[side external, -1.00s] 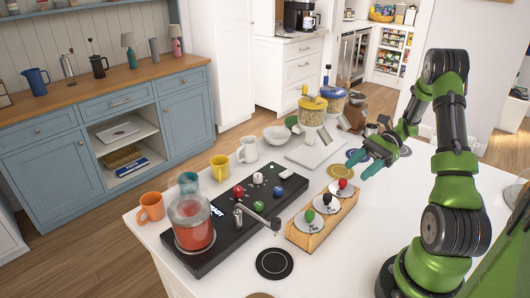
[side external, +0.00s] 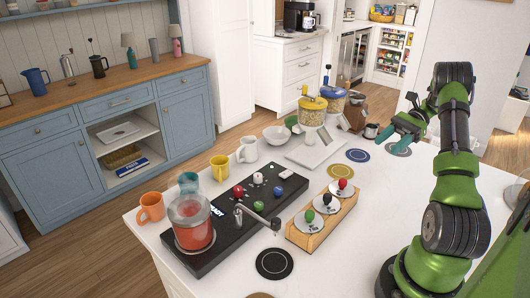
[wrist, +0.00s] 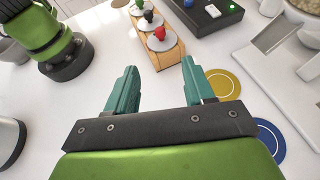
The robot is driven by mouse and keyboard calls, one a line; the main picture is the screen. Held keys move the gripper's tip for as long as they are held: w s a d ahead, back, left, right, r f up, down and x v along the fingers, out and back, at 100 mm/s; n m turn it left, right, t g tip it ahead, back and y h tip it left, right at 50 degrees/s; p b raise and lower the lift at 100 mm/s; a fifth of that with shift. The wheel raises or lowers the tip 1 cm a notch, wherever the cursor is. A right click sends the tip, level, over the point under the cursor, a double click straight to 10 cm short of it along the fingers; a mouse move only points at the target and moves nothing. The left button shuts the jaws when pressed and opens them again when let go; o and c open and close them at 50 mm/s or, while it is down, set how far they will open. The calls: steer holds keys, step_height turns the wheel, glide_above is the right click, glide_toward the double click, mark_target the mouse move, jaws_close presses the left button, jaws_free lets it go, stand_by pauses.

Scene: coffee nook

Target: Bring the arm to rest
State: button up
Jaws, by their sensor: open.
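My gripper (side external: 406,126) has teal fingers and is at the right of the side external view, raised above the white counter (side external: 340,235). In the wrist view the two fingers of my gripper (wrist: 159,72) are spread apart with nothing between them.
A wooden rack (side external: 305,240) holds lids with coloured knobs. Left of it is a black brewing station (side external: 225,240) with a glass jug (side external: 192,222). Yellow (side external: 339,171) and blue (side external: 358,156) round mats lie near a white scale (side external: 312,152). The counter right of the rack is clear.

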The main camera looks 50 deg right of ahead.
steer(key=a+r+n+t+h, duration=0.1)
steer(key=a+r+n+h, duration=0.2)
steer(key=a+n, duration=0.3)
steer(key=w+a+r+n+t+h, duration=0.1)
steer(key=a+r+n+h, duration=0.3)
steer(key=a, duration=1.3)
steer(key=a+r+n+t+h, duration=0.1)
steer(key=a+r+n+h, duration=0.2)
steer(key=a+n, duration=0.4)
steer(key=a+r, duration=0.1)
steer(key=a, duration=0.4)
steer(key=shift+w+r+n+h, duration=0.2)
steer(key=shift+r+n+h, duration=0.1)
steer(key=shift+r+h, duration=0.1)
